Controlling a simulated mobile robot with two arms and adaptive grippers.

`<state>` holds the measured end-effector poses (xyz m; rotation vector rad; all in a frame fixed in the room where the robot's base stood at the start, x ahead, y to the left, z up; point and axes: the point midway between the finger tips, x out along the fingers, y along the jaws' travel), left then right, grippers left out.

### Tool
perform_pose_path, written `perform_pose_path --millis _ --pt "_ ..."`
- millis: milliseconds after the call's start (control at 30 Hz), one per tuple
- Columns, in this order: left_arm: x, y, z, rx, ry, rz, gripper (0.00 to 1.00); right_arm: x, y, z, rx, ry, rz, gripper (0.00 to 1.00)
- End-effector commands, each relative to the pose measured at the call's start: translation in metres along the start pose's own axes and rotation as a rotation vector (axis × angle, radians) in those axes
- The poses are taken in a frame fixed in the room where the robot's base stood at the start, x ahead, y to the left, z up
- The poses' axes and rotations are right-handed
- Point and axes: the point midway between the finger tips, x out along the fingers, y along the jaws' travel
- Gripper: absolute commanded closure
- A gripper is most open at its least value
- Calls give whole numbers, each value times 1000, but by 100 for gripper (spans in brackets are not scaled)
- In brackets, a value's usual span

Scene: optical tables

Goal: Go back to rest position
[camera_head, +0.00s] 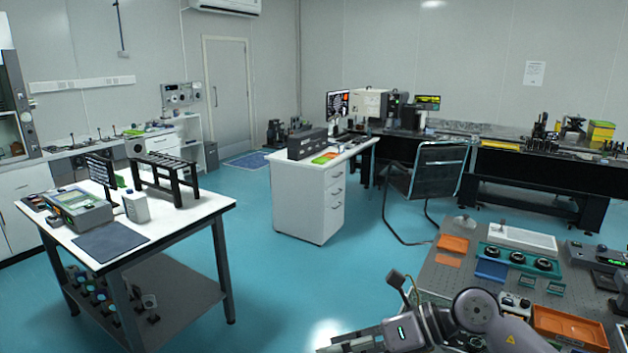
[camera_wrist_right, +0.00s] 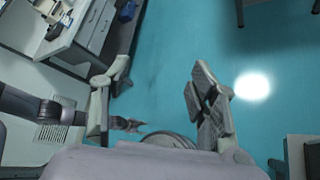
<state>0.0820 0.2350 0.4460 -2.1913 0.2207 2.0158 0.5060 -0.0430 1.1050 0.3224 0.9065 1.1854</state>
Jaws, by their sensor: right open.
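My right gripper (camera_wrist_right: 160,78) is open and empty in the wrist view, its two fingers spread wide with blue floor visible between and beyond them. In the head view my right arm (camera_head: 487,318) comes in at the bottom right and reaches left across the near edge of the optical table (camera_head: 440,280). Its wrist end points left, low in the picture, and the bottom edge cuts off part of it. I cannot make out both fingertips there. My left gripper is not in view.
The optical table on the right carries orange trays (camera_head: 568,327) and a teal holder (camera_head: 518,262) close to my arm. A white-topped table (camera_head: 180,222) stands at left. A white desk (camera_head: 300,190) and a chair (camera_head: 437,172) stand farther back. Blue floor (camera_head: 290,285) lies clear between them.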

Motion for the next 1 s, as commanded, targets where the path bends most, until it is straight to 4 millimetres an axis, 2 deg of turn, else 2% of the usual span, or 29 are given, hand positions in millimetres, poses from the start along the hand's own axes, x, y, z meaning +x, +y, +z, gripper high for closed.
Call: perform_pose_path --millis 33,100,200,267,333,400,467,533,567,667,767,800,867,900,1000 --pt "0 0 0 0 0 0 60 12 22 7 50 -101 101 46" --pt "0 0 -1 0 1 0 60 16 49 26 135 -261 227 46" --pt "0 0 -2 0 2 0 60 5 72 51 293 -491 380 46" --pt "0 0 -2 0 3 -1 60 -8 76 65 406 -628 455 46" --pt "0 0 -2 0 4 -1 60 -26 70 75 555 -786 526 46" --pt "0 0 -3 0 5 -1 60 -46 55 80 718 -940 576 46" --pt "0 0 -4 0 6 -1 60 -63 35 76 869 -1068 602 46" --pt "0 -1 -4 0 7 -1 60 -80 6 64 1056 -1210 611 46" --pt "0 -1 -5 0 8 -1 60 -86 -7 56 1140 -1269 608 46" --pt "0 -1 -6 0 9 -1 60 -100 -52 14 1430 -1447 565 46" --pt "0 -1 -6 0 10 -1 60 -105 -90 -47 1733 -1597 470 46" --pt "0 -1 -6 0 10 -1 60 -104 -102 -76 1857 -1647 415 46" --pt "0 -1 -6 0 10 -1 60 -100 -114 -120 2032 -1706 324 46" --pt "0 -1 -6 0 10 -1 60 -97 -118 -148 2141 -1736 258 46" --pt "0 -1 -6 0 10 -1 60 -88 -117 -208 2363 -1775 99 46"
